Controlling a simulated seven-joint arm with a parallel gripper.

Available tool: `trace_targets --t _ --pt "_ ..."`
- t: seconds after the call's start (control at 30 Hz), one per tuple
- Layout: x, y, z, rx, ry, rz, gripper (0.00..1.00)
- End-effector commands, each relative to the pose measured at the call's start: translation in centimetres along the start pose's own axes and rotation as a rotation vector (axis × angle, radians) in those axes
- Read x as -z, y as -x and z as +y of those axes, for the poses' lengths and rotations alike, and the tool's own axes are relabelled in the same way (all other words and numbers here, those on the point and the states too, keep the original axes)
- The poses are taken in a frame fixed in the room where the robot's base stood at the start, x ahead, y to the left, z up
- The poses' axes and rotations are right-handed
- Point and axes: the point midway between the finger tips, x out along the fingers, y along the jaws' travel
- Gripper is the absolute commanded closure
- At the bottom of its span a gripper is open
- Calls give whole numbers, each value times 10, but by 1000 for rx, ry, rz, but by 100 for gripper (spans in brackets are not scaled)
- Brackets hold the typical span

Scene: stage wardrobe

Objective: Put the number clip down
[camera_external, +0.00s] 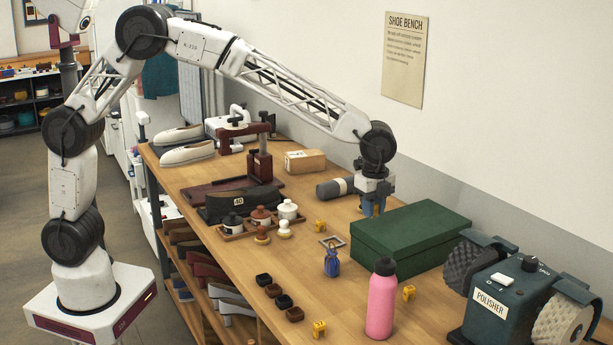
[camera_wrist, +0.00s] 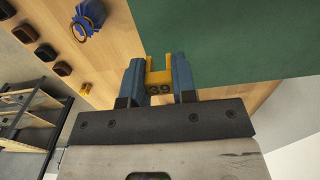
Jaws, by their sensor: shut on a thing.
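My gripper (camera_external: 372,207) points down by the back left corner of the green box. In the wrist view its blue fingers (camera_wrist: 159,72) are shut on a yellow number clip (camera_wrist: 158,87) marked 39. Other yellow clips stand on the bench: one left of the gripper (camera_external: 320,226), one right of the pink bottle (camera_external: 408,293), and one near the front (camera_external: 319,328).
The green box (camera_external: 410,238) is close beside the gripper. A grey roll (camera_external: 334,188) lies to its left. A blue pouch (camera_external: 331,262), pink bottle (camera_external: 381,300) and polisher (camera_external: 510,290) stand nearer the front. Small dark brushes or tins (camera_external: 283,301) line the left edge.

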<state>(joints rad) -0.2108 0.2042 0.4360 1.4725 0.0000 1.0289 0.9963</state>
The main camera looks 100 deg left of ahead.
Motion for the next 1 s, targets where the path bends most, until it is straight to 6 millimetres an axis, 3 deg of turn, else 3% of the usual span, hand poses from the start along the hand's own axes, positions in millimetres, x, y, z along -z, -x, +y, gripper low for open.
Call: trace_targets --t 0.3,0.93,1.0 --pt "17 -2 -26 0 0 0 96" --pt "23 -4 -36 0 0 0 96" --pt "24 -12 -36 -2 0 -1 96"
